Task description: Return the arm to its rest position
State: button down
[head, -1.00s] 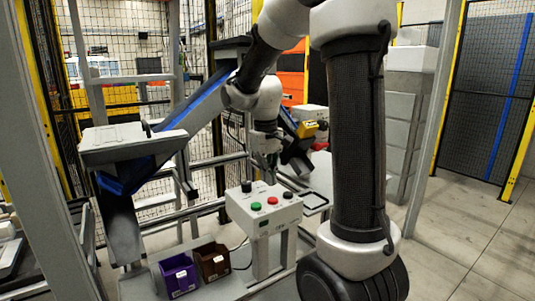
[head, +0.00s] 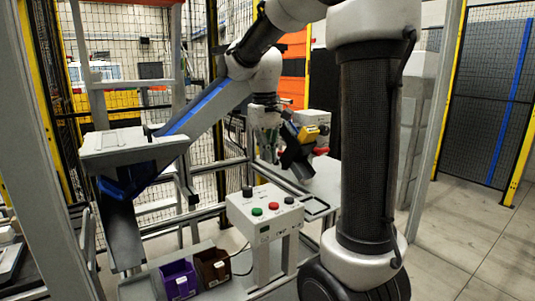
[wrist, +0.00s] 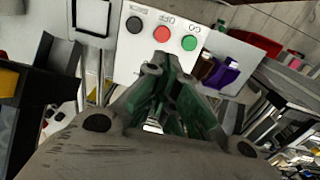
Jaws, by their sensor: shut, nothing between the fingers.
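My gripper (head: 268,156) hangs at the end of my arm, left of my arm's dark column in the head view. It points down and is above and behind the button box (head: 264,212). In the wrist view its fingers (wrist: 165,68) are closed together with nothing between them. The grey button box shows beyond the fingertips in the wrist view (wrist: 140,60), with black, red and green buttons facing up. The gripper is apart from the box.
A yellow and black device (head: 306,134) on a dark holder stands just right of my gripper. A purple bin (head: 178,280) and a brown bin (head: 212,268) sit below the box. A grey chute (head: 205,105) slopes at left. Mesh fencing (head: 487,110) stands behind.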

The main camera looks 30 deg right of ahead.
jog(key=s+a+t, duration=0.1)
jog(key=s+t, duration=0.1)
jog(key=s, duration=0.7)
jog(key=s+a+f+t, duration=0.1)
jog(key=s+t, duration=0.1)
jog(key=s, duration=0.8)
jog(key=shift+a+f+y, duration=0.15)
jog(key=shift+a+y, duration=0.15)
jog(key=shift+s, duration=0.15)
